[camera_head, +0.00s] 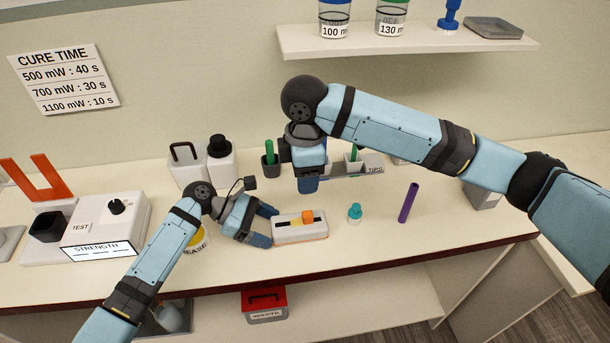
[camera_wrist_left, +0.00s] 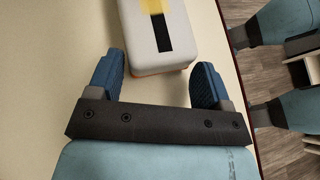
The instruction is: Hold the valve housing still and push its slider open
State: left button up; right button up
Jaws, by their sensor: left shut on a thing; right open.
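The valve housing (camera_head: 300,233) is a white block with an orange base, lying on the counter near its front edge. My left gripper (camera_head: 270,226) is shut on the housing's left end. In the left wrist view, its blue fingers stand on either side of the near end of the housing (camera_wrist_left: 172,25), and the slider is partly cut off at the top edge. My right gripper (camera_head: 308,186) is open and empty, pointing down behind and above the housing; its fingertips are hard to separate.
A yellow-topped jar (camera_head: 198,242) is partly hidden by my left arm. Holders with green items and a TIPS box (camera_head: 374,165) stand behind. A red-topped waste bin (camera_head: 265,303) is below the counter.

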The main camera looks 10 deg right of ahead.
pick_arm(q)
jog(key=o, duration=0.8)
jog(key=shift+c, duration=0.2)
